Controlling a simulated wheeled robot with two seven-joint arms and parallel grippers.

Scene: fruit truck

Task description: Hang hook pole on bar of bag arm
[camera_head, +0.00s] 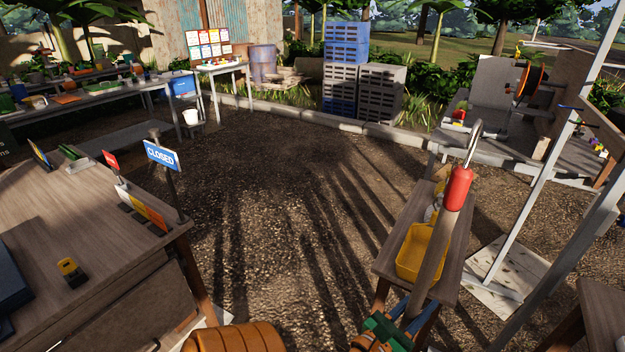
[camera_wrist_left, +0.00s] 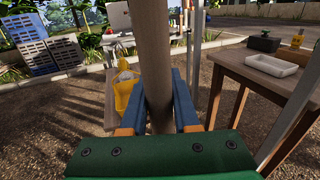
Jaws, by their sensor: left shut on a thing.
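The hook pole (camera_head: 434,245) is a wooden pole with a red collar (camera_head: 458,188) and a curved metal hook (camera_head: 475,140) at its top. It stands tilted slightly right in the head view. My left gripper (camera_head: 398,322) is shut on its lower part. In the left wrist view the pole (camera_wrist_left: 155,50) runs up between the blue fingers (camera_wrist_left: 158,105), and its hook is out of frame. Grey metal posts (camera_head: 540,185) stand to the right, apart from the hook. I cannot tell which part is the bar of the bag arm. My right gripper is not in view.
A narrow wooden bench (camera_head: 398,222) with a yellow bin (camera_head: 412,262) stands behind the pole. A wooden counter (camera_head: 90,230) with a CLOSED sign (camera_head: 162,156) is at left. A wooden table (camera_wrist_left: 265,82) with a white tray stands at right. Gravel between is clear.

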